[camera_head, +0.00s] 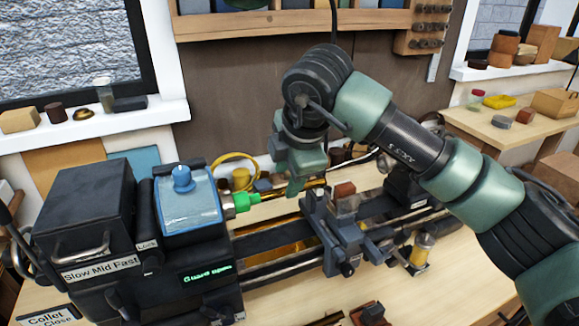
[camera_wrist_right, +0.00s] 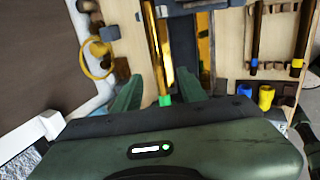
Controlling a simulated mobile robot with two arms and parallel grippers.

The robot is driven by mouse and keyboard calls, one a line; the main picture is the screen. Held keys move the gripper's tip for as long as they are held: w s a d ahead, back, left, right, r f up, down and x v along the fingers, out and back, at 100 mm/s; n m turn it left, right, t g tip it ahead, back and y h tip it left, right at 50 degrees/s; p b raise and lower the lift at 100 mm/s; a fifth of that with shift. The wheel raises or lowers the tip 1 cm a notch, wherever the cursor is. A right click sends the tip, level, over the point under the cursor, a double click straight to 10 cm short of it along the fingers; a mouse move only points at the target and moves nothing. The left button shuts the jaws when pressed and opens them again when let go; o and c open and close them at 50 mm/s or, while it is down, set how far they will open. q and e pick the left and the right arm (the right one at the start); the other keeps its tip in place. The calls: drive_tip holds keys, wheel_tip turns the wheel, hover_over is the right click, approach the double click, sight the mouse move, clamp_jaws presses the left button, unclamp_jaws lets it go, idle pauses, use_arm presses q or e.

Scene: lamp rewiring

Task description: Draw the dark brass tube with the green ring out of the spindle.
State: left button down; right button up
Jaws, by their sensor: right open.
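The brass tube (camera_wrist_right: 157,45) runs lengthwise in the right wrist view, with its green ring (camera_wrist_right: 165,100) at the near end. In the head view the green ring (camera_head: 241,202) sits right at the spindle (camera_head: 228,206) of the lathe (camera_head: 190,235). The tube reaches right from there, partly hidden behind my right gripper (camera_head: 293,190). In the wrist view the fingers of my right gripper (camera_wrist_right: 160,90) are apart, one on each side of the tube near the ring. I cannot tell whether either finger touches it. My left gripper is not in view.
The lathe's display reads "Guard open". A carriage with a brown block (camera_head: 345,190) stands right of my gripper. In the wrist view, tubes with blue (camera_wrist_right: 255,63) and yellow (camera_wrist_right: 297,63) rings lie at right, near blue (camera_wrist_right: 266,96) and yellow (camera_wrist_right: 286,104) cups.

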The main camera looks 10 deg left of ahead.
sight(284, 189)
drive_tip(key=b+x, duration=0.2)
drive_tip(key=x, duration=0.2)
drive_tip(key=shift+s, duration=0.1)
drive_tip(key=shift+a+f+b, duration=0.1)
drive_tip(key=shift+f+b, duration=0.25)
drive_tip(key=shift+b, duration=0.15)
drive_tip(key=shift+w+a+f, duration=0.2)
drive_tip(key=shift+w+f, duration=0.1)
drive_tip(key=shift+w, duration=0.1)
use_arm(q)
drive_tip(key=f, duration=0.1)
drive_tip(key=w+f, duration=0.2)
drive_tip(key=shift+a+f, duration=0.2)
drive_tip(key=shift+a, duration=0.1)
use_arm(e)
drive_tip(key=shift+r, duration=0.1)
drive_tip(key=shift+c, duration=0.6)
clamp_jaws()
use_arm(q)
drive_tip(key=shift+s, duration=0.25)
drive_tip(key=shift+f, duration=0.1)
use_arm(e)
drive_tip(key=shift+d, duration=0.2)
